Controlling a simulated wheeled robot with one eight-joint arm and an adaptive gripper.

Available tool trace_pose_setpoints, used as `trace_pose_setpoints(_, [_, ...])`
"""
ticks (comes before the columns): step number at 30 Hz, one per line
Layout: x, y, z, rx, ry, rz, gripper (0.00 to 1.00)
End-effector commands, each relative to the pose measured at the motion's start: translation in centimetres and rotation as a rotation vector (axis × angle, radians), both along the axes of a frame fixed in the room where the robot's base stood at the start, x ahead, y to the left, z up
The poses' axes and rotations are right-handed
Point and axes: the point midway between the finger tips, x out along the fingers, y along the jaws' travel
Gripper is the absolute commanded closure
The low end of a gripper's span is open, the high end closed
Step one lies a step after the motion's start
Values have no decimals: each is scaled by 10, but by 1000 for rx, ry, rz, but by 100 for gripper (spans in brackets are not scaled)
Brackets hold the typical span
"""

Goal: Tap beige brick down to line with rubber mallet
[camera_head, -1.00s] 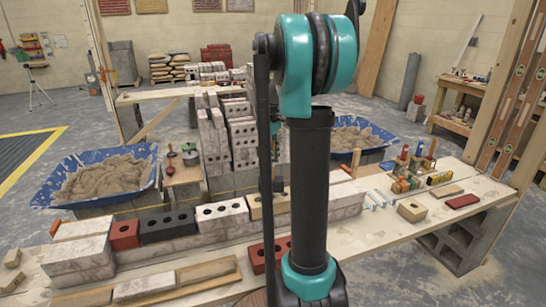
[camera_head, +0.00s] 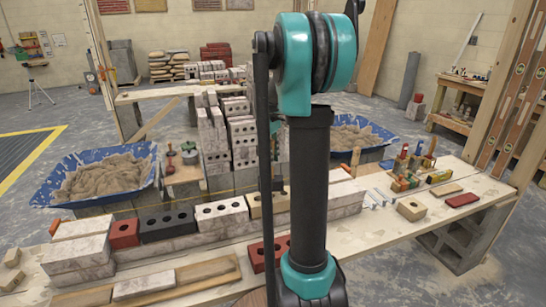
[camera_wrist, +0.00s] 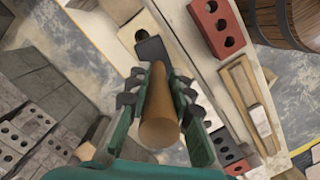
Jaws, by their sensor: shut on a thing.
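My gripper (camera_wrist: 158,95) shows in the wrist view, shut on the wooden handle of the rubber mallet (camera_wrist: 160,118). The mallet's dark head (camera_wrist: 151,49) lies over or right beside the beige brick (camera_wrist: 128,36); I cannot tell whether they touch. In the head view the beige brick (camera_head: 255,206) sits on the wall course, right of a white brick (camera_head: 221,211), and my arm hides part of it. A thin orange line (camera_head: 284,191) shows near the wall's back edge. The gripper and mallet are hidden behind my arm in the head view.
A red brick (camera_head: 256,257) and boards (camera_head: 205,270) lie in front of the wall. Dark and red bricks stand further left on the course. A loose beige brick (camera_head: 411,209) and tools lie on the right. A barrel (camera_wrist: 288,22) is near.

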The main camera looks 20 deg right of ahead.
Motion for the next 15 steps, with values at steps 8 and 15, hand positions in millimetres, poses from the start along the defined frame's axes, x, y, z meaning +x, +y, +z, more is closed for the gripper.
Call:
trace_pose_setpoints(8, [1, 0, -23, 0, 0, 0, 100])
trace_pose_setpoints(15, [0, 0, -21, 0, 0, 0, 100])
